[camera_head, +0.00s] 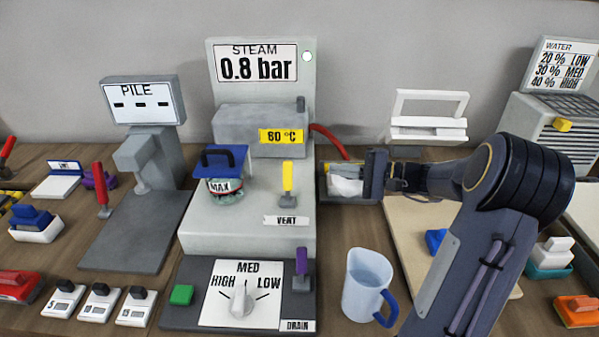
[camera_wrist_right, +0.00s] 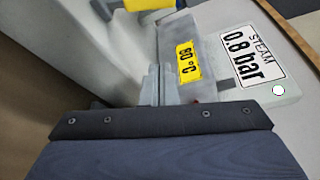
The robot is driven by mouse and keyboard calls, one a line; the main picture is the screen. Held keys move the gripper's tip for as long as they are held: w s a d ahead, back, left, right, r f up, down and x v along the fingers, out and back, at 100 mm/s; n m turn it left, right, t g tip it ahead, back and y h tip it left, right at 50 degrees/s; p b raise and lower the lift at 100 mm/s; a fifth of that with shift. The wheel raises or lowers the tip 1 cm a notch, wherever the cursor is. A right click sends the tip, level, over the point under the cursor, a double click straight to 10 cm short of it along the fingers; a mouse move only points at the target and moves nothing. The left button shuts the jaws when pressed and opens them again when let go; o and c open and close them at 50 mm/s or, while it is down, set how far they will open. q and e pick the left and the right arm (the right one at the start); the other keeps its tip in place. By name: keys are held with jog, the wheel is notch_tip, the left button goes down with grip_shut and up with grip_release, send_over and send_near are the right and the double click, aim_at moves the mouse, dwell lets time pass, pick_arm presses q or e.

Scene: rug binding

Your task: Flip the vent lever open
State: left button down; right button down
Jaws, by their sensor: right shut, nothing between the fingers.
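The vent lever (camera_head: 287,178) has a yellow handle standing upright on a grey base, behind the VENT label (camera_head: 286,220) on the steam machine (camera_head: 200,240). In the right wrist view, a yellow piece (camera_wrist_right: 150,4) at the top edge may be its handle. My right gripper (camera_head: 368,175) is shut and empty, to the right of the machine and apart from the lever. My left gripper is in neither view.
The display reads 0.8 bar (camera_head: 257,66). A purple drain lever (camera_head: 302,262), dial (camera_head: 240,300) and blue-handled jug (camera_head: 365,280) are in front.

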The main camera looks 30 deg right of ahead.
aim_at(288, 176)
jog(key=shift+a, duration=0.1)
jog(key=p+x, duration=0.2)
jog(key=x, duration=0.8)
jog(key=shift+a, duration=0.1)
jog(key=s, duration=0.1)
jog(key=s+a+r, duration=0.1)
jog(key=s, duration=0.1)
jog(key=shift+a+r+p, duration=0.2)
jog(key=shift+p, duration=0.2)
jog(key=shift+s+a, duration=0.1)
jog(key=shift+a, duration=0.05)
